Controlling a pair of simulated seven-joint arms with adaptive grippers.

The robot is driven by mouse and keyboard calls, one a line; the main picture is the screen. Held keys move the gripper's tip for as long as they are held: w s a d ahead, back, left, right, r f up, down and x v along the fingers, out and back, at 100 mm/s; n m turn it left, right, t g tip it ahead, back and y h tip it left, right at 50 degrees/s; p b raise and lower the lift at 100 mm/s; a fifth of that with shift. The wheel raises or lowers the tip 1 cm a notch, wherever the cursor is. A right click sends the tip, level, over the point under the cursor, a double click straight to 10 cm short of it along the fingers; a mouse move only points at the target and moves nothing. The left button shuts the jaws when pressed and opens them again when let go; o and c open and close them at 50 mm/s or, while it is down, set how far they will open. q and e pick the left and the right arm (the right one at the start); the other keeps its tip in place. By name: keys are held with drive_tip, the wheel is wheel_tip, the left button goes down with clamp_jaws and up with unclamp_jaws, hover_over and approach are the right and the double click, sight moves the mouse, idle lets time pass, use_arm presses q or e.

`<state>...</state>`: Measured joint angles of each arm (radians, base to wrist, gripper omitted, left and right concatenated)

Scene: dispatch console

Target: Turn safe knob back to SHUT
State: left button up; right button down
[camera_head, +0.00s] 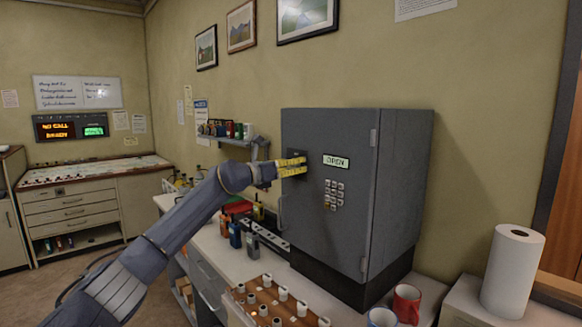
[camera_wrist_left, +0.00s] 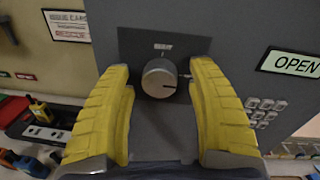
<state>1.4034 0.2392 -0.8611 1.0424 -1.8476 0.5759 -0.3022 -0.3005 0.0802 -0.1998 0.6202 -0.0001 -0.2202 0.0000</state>
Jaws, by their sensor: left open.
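The grey safe (camera_head: 335,205) stands on the counter with its door closed against the body as far as I can see. Its sign (camera_head: 336,162) reads OPEN, and the sign also shows in the left wrist view (camera_wrist_left: 291,64). The round silver knob (camera_wrist_left: 159,78) sits on a dark plate with a small label above; a dark pointer line runs to the right. My left gripper (camera_head: 291,167) has yellow fingers and is open at the safe's front. In the left wrist view its fingers (camera_wrist_left: 162,105) stand on either side of the knob, with gaps visible. My right gripper is not in view.
A keypad (camera_head: 334,194) is on the safe door below the sign. A wooden tray (camera_head: 262,292) with white-capped items, a red mug (camera_head: 406,303) and a paper towel roll (camera_head: 512,271) stand in front and right. Bottles and radios (camera_head: 235,233) crowd the counter at left.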

use_arm(q)
clamp_jaws()
idle(0.3)
drive_tip(key=shift+n, duration=0.3)
drive_tip(key=n, duration=0.3)
drive_tip(key=shift+r+n, duration=0.1)
drive_tip(key=shift+n, duration=0.3)
drive_tip(key=n, duration=0.4)
drive_tip(key=shift+n+g, duration=0.3)
drive_tip(key=n, duration=0.4)
drive_tip(key=shift+r, duration=0.1)
drive_tip(key=n, duration=0.4)
drive_tip(key=shift+a+g, duration=0.1)
drive_tip(key=shift+g, duration=0.2)
drive_tip(key=shift+n, duration=0.3)
